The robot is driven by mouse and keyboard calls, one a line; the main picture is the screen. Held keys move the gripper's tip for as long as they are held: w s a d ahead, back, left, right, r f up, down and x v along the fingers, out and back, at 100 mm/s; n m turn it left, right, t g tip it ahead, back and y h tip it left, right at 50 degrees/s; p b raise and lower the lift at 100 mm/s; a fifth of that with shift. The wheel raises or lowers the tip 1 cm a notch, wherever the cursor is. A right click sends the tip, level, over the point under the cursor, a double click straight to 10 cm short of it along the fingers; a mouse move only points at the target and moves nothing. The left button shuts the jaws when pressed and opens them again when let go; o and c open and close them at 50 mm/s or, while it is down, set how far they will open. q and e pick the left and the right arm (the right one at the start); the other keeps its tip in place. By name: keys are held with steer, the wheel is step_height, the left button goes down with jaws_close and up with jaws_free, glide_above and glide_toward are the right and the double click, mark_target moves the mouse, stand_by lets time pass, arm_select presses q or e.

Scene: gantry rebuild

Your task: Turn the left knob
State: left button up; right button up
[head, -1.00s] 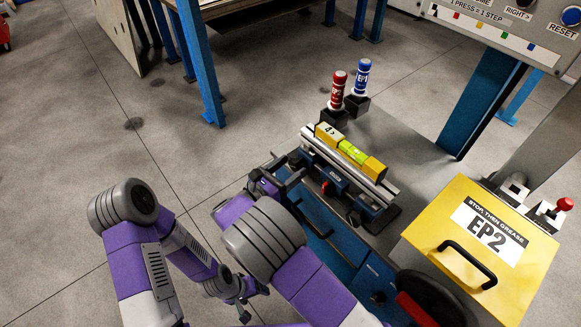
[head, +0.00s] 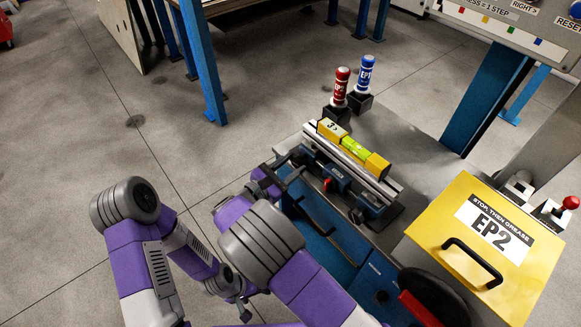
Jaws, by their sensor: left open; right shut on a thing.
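A yellow spirit level (head: 376,166) with a green vial (head: 355,148) lies on a metal rail above a blue and black levelling fixture (head: 340,178). The level's left end carries a small display (head: 331,127) that seems to read "3>". My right gripper (head: 288,181) is at the fixture's left end, shut on what appears to be the left knob; the knob itself is mostly hidden by the fingers. My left gripper (head: 244,310) hangs low over the floor, open and away from the fixture.
A red tube (head: 340,86) and a blue tube (head: 365,76) stand in black holders behind the fixture. A yellow EP2 box (head: 493,237) with a black handle is at right. A blue post (head: 487,100) rises behind the bench (head: 420,150).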

steer(key=shift+m, duration=0.8)
steer(key=o, duration=1.1)
steer(key=shift+c, duration=0.2)
steer(key=shift+a, duration=0.1)
